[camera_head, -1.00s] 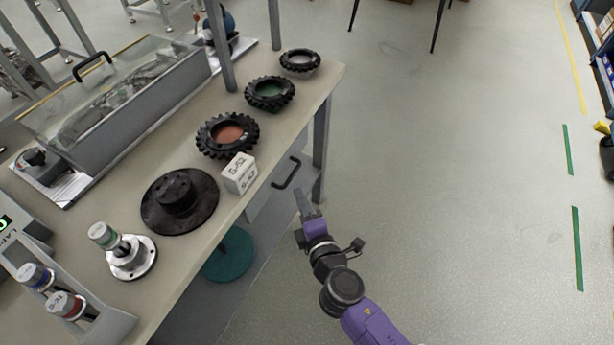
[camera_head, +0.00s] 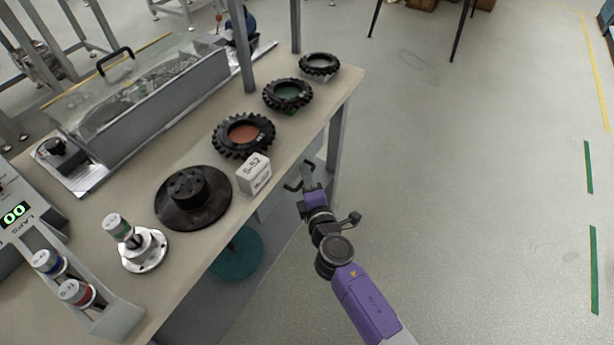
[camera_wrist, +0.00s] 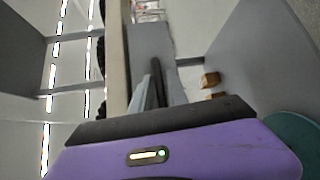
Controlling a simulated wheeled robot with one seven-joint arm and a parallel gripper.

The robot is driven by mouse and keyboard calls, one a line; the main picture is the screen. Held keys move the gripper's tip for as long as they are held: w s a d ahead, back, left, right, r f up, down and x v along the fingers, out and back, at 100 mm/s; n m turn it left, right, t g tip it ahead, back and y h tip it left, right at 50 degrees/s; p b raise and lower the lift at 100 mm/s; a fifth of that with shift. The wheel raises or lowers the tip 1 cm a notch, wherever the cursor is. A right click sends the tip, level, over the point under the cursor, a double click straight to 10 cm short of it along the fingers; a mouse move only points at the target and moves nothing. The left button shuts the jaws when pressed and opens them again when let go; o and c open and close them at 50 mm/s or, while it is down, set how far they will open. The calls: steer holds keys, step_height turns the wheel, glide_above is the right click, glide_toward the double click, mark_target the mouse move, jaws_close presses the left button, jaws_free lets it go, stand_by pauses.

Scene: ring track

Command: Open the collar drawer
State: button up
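The collar drawer's dark bar handle (camera_head: 291,187) sticks out from under the front edge of the workbench, beside the white block. My gripper (camera_head: 309,173) is at the handle, its fingers overlapping the handle's far end in the head view. In the wrist view, my grey fingers (camera_wrist: 157,90) point forward with a dark strip between them. I cannot tell whether that strip is the handle or a finger's inner face, nor whether they grip. The drawer front is mostly hidden under the bench, and I see no opened drawer.
On the workbench (camera_head: 335,97) stand several black toothed rings, a white S-52 block (camera_head: 254,174), a black disc hub (camera_head: 193,197) and a white flanged post (camera_head: 144,249). A bench leg (camera_head: 337,140) rises close to my gripper. A teal round base (camera_head: 236,252) is below. Floor to the right is clear.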

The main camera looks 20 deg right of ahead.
jaws_close()
stand_by(1.4)
